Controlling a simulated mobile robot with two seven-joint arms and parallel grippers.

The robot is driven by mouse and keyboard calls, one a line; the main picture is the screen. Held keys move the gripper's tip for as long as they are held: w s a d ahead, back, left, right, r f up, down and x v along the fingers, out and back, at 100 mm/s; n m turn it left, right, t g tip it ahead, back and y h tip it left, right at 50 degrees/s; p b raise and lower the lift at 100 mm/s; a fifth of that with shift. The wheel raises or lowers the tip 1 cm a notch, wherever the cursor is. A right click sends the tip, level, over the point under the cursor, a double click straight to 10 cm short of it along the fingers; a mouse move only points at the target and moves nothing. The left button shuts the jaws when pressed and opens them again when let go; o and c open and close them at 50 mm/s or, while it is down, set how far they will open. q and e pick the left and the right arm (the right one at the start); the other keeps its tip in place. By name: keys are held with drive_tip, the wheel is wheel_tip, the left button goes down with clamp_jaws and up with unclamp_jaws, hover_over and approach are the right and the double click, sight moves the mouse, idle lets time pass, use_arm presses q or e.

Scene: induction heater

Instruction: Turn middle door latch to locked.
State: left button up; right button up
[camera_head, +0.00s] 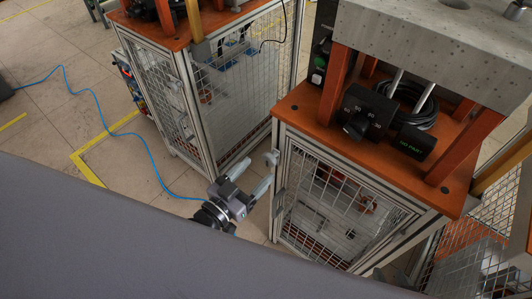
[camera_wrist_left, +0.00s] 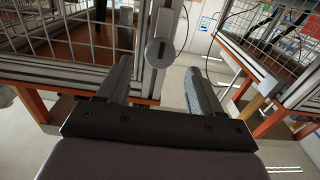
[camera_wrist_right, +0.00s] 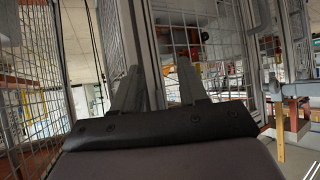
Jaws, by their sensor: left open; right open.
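The middle door latch is a small grey round knob with a tab (camera_wrist_left: 158,53), on the cabinet's corner frame in the left wrist view. Its tab points up in that picture. In the head view the latch (camera_head: 272,158) is at the left edge of the middle cabinet's mesh door (camera_head: 335,205). My left gripper (camera_head: 252,172) is open, just left of and below the latch. In the left wrist view the latch appears beyond the gap between the fingertips (camera_wrist_left: 157,72); no contact shows. My right gripper (camera_wrist_right: 158,80) is open and empty in front of mesh panels and frame posts.
A second mesh cabinet (camera_head: 180,105) stands at the left, with a narrow floor gap between. The middle cabinet's orange top (camera_head: 300,112) carries a black dial box (camera_head: 368,112). A blue cable (camera_head: 90,100) lies on the floor. Mesh panels (camera_wrist_right: 105,40) surround my right gripper.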

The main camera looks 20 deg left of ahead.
sight(267, 161)
use_arm(q)
drive_tip(key=shift+x, duration=3)
drive_tip(key=c, duration=0.9)
